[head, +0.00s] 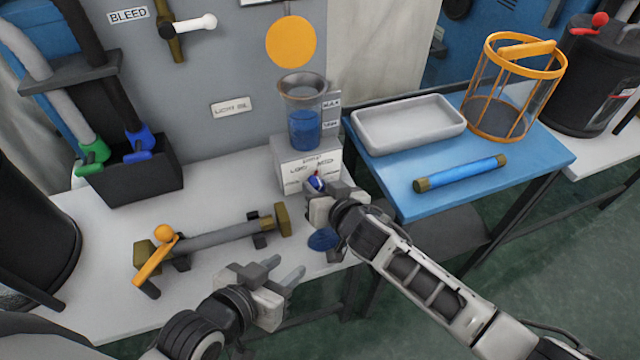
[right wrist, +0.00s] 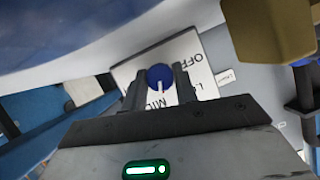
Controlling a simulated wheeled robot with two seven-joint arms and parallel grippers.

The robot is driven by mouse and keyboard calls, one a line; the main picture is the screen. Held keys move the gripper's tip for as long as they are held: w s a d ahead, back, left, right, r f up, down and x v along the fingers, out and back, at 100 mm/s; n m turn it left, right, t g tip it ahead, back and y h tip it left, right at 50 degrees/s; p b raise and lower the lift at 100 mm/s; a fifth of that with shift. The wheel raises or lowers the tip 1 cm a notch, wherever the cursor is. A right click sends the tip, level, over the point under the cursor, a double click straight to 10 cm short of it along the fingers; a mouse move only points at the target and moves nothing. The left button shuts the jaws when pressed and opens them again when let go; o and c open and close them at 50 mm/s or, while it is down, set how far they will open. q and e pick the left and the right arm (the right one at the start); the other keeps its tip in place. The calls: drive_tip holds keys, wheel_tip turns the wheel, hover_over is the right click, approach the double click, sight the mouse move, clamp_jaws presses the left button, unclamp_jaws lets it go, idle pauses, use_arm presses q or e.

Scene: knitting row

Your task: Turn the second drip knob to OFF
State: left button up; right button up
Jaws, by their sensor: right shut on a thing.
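A blue drip knob (right wrist: 160,75) with a white pointer sits on a white label plate (right wrist: 200,80) in the right wrist view. The pointer is towards the word MID; OFF is printed at the upper right of the plate. In the head view the knob (head: 316,181) shows on the front of a grey box (head: 290,150) below a cup of blue liquid (head: 304,125). My right gripper (right wrist: 160,92) is shut on the knob, one finger on each side. My left gripper (head: 284,272) is open and empty, in front of the bench and apart from the box.
A grey pipe (head: 215,236) with an orange lever (head: 155,262) lies left of the box. A blue disc (head: 323,240) is under my right gripper. A blue table (head: 400,185) at right bears a white tray (head: 408,124), a blue tube (head: 462,173) and an orange-rimmed basket (head: 500,110).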

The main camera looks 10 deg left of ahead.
drive_tip(key=shift+n+h, duration=0.3)
drive_tip(key=o, duration=1)
drive_tip(key=shift+c, duration=0.2)
drive_tip(key=p+v, duration=0.3)
drive_tip(key=v, duration=1.3)
drive_tip(key=shift+s+d+f, duration=0.1)
drive_tip(key=shift+f, duration=0.05)
